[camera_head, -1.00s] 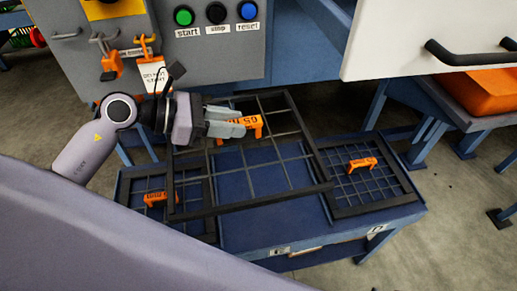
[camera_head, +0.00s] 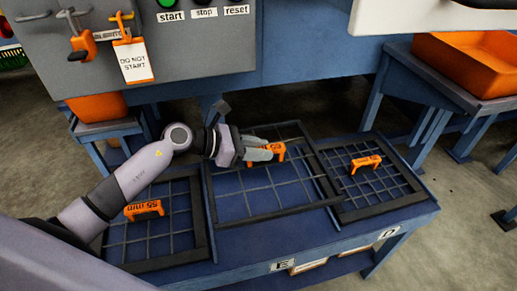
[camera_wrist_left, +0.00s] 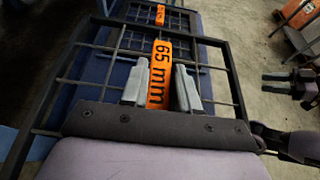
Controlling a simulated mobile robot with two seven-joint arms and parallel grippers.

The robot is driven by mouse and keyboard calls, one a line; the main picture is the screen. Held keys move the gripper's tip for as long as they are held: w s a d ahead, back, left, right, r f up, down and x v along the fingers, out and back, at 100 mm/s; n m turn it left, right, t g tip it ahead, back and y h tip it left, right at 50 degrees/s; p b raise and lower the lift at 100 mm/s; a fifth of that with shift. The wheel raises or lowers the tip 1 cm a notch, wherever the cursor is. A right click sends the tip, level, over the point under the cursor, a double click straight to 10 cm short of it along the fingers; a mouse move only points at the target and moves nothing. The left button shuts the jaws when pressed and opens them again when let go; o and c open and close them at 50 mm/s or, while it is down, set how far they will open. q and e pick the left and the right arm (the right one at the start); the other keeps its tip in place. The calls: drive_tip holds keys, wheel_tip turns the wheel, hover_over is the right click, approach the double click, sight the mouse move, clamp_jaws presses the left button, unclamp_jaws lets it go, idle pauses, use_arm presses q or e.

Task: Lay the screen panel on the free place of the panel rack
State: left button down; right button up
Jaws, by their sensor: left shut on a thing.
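The screen panel (camera_head: 262,190) is a black-framed grid with an orange handle (camera_head: 279,152). In the wrist view the handle (camera_wrist_left: 159,75) reads "65 mm". My left gripper (camera_head: 268,153) is shut on this handle, one finger on each side. The panel is over the middle place of the blue panel rack (camera_head: 300,243), between two other panels, and looks nearly level. Its right edge appears very close to or slightly over the right panel's frame. I cannot tell whether it touches the rack.
A left panel (camera_head: 203,218) and a right panel (camera_head: 385,208), each with an orange handle, lie on the rack. Behind stands a grey control cabinet (camera_head: 120,20) with a "DO NOT START" tag (camera_head: 133,62). An orange crate (camera_head: 450,78) stands on a bench at back right.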

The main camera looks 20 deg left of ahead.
use_arm(q)
wheel_tip(320, 180, down, 10)
drive_tip(key=b, duration=0.8)
drive_tip(key=shift+f, duration=0.2)
drive_tip(key=shift+f+b, duration=0.55)
drive_tip(key=shift+b, duration=0.2)
drive_tip(key=shift+f+b, duration=0.5)
drive_tip(key=shift+f, duration=0.05)
